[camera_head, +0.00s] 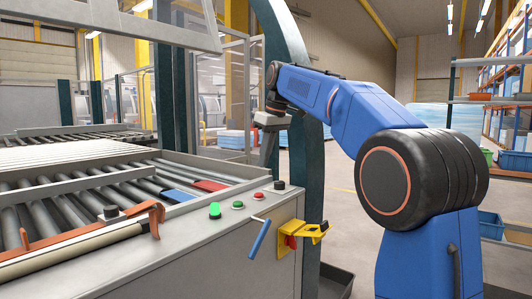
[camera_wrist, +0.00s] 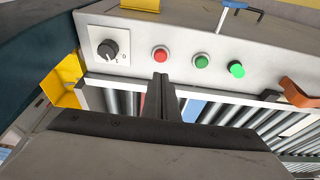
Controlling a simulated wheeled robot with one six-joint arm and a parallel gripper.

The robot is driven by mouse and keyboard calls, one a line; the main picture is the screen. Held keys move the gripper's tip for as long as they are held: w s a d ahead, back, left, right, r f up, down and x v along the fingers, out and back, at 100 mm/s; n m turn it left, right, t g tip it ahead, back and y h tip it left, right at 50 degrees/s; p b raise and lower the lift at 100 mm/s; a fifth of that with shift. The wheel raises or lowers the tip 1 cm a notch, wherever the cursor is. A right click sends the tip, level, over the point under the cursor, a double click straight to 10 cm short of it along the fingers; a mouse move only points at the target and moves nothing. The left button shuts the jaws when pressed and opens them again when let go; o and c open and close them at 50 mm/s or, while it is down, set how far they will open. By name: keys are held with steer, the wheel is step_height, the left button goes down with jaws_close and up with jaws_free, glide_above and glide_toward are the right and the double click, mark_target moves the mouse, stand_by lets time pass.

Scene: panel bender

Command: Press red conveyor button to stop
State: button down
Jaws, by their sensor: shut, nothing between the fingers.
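The red button (camera_head: 258,195) sits on the top edge of the grey conveyor panel (camera_head: 215,240), between a black knob (camera_head: 279,185) and a green button (camera_head: 238,204). My gripper (camera_head: 266,158) is above the panel, fingers pointing down, apart from the button in the head view. In the wrist view the closed fingertips (camera_wrist: 160,78) appear just below the red button (camera_wrist: 160,54) in the picture. They hold nothing. The black rotary knob (camera_wrist: 108,50) is left of the red button and the green button (camera_wrist: 202,62) right of it. The gap to the button is hard to judge.
A larger, lit green button (camera_head: 215,210) is further left. A yellow bracket with a red part (camera_head: 300,235) and a blue handle (camera_head: 259,238) stick out from the panel front. Conveyor rollers (camera_head: 70,210) with a blue (camera_head: 178,195) and a red piece (camera_head: 209,186) lie behind.

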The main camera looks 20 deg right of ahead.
glide_toward(258, 194)
steer(key=x, duration=0.5)
steer(key=shift+w, duration=0.25)
steer(key=shift+f, duration=0.55)
